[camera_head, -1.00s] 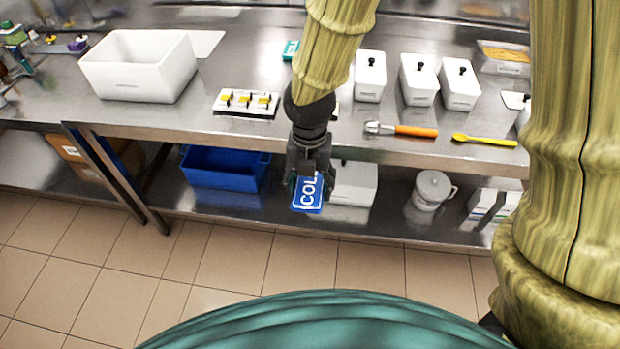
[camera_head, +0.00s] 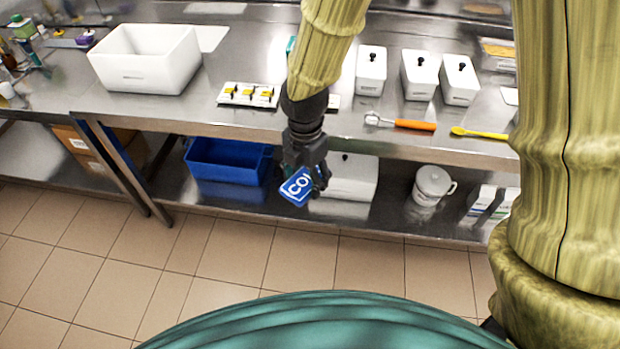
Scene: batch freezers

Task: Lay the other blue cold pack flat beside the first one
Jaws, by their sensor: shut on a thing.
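My gripper (camera_head: 304,184) is shut on a blue cold pack (camera_head: 296,187) with white lettering. The pack is tilted in the jaws, and one finger hides part of it. My gripper hangs in front of the steel table, at about the height of the lower shelf in the picture. I cannot make out another blue cold pack. A large white open box (camera_head: 150,82) stands at the back left of the table top. A blue bin (camera_head: 228,182) stands on the lower shelf, left of my gripper.
On the table (camera_head: 190,100) are a tray of small yellow-marked items (camera_head: 249,95), several lidded white containers (camera_head: 419,84), an orange-handled tool (camera_head: 414,125) and a yellow spoon (camera_head: 482,133). A white lidded container (camera_head: 349,186) and a pitcher (camera_head: 431,186) stand on the lower shelf.

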